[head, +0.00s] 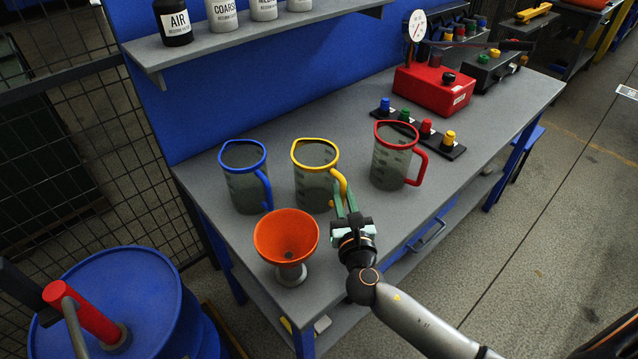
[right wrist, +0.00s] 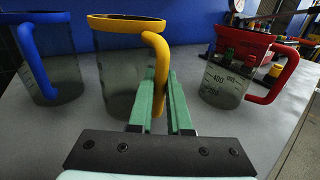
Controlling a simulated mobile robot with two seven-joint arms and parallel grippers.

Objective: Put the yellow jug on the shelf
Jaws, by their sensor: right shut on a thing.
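The yellow jug (head: 312,180), a clear jug with a yellow rim and handle, stands upright on the grey workbench between a blue-rimmed jug (head: 243,188) and a red-rimmed jug (head: 392,165). My right gripper (head: 346,196) comes from the front right and is shut on the yellow jug's handle. In the right wrist view the green fingers (right wrist: 165,104) lie on either side of the yellow handle (right wrist: 160,75). The shelf (head: 215,44) is on the blue back panel, above and behind the jugs, and holds several labelled bottles. My left gripper is not in view.
An orange funnel (head: 286,236) stands at the front left of the workbench (head: 300,118), close to the jugs. A row of coloured knobs (head: 424,128) and a red gauge box (head: 434,90) are behind the red-rimmed jug. A blue drum (head: 125,285) stands at the lower left.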

